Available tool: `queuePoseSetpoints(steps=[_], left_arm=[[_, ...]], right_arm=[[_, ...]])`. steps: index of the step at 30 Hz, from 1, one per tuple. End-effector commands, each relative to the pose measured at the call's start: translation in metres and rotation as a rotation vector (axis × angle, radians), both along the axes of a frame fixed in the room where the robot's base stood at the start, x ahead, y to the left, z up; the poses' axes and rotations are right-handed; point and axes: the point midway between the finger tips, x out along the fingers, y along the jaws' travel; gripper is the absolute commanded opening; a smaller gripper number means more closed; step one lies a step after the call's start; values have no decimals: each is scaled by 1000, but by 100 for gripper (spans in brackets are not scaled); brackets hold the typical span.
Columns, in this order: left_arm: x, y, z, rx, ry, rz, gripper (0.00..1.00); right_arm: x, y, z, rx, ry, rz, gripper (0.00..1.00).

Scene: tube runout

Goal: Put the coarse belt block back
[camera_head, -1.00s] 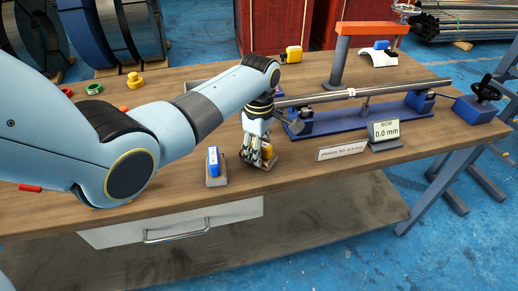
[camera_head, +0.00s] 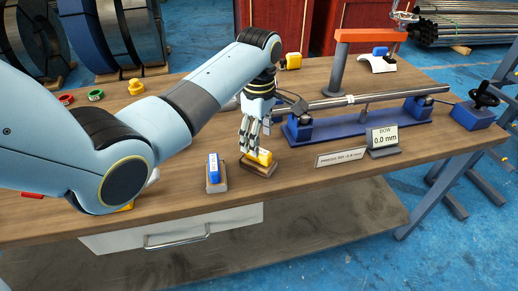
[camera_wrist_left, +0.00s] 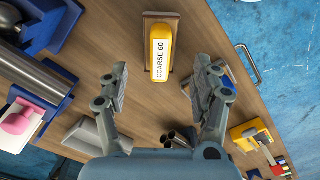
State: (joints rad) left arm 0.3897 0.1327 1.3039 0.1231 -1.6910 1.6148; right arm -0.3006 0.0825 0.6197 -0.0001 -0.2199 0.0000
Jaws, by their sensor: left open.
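The coarse belt block (camera_head: 264,157) is yellow and sits on a brown wooden base (camera_head: 257,169) near the front of the bench. In the left wrist view the block (camera_wrist_left: 161,50) shows a white label reading COARSE 60, and its base shows around it. My left gripper (camera_head: 250,148) is just above and behind the block, pointing down. In the left wrist view its open fingers (camera_wrist_left: 161,78) stand apart with nothing between them, and the block lies beyond the fingertips. My right gripper is not in view.
A blue block (camera_head: 213,168) stands in its holder left of the coarse block. A tube (camera_head: 320,102) rests on a blue fixture to the right, with a gauge display (camera_head: 384,136) reading 0.0 mm and a sign in front.

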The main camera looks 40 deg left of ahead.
Motion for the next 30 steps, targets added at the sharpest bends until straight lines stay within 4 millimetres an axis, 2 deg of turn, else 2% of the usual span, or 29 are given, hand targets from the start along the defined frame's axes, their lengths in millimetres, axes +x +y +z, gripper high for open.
queuePoseSetpoints(steps=[3,9,30], left_arm=[[0,0,25,0,-3,-1,65],[0,0,47,-1,1,-1,65],[0,0,50,0,1,0,65]], right_arm=[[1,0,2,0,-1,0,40],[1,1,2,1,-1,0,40],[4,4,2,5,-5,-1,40]])
